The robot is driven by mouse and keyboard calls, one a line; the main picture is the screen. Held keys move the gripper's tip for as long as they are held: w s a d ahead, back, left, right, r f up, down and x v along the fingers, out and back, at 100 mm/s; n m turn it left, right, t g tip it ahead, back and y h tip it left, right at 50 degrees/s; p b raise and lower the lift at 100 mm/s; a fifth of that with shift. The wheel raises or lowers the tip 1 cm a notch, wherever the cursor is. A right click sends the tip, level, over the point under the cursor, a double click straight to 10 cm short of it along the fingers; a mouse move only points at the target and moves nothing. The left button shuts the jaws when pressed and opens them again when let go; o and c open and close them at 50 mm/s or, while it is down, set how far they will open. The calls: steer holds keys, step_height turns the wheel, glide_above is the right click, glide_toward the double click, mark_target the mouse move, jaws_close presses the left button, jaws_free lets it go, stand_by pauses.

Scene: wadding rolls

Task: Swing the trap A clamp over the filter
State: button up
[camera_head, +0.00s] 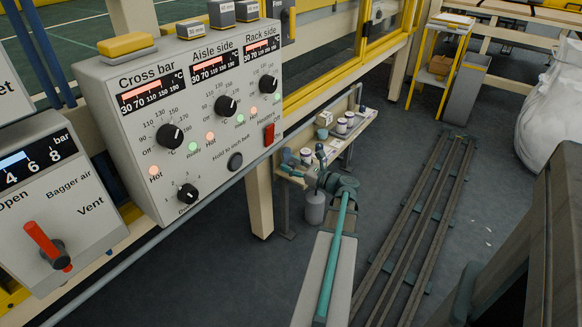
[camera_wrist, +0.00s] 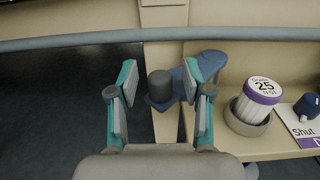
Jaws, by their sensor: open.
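In the wrist view, a dark upright cylinder (camera_wrist: 159,86) stands on a blue piece with a rounded blue arm (camera_wrist: 212,62); this looks like the clamp, but no trap letter is readable. My gripper (camera_wrist: 161,80) is open, with one teal finger on each side of the cylinder; I cannot tell whether either touches it. The filter (camera_wrist: 262,88), white and ribbed with a purple-rimmed "25" top, sits tilted in a grey cup (camera_wrist: 246,122) to the right. The blue arm is not over it. In the head view, my gripper (camera_head: 318,160) is at the shelf; the clamp is not clear there.
A dark blue knob (camera_wrist: 307,106) stands on a "Shut" plate at the right of the shelf (camera_wrist: 290,146). A rail (camera_wrist: 100,40) runs across behind. In the head view, the control panel (camera_head: 190,110) is at left, and floor rails (camera_head: 420,220) run at right.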

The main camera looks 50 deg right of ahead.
steer(key=shift+w, duration=0.2)
jaws_close()
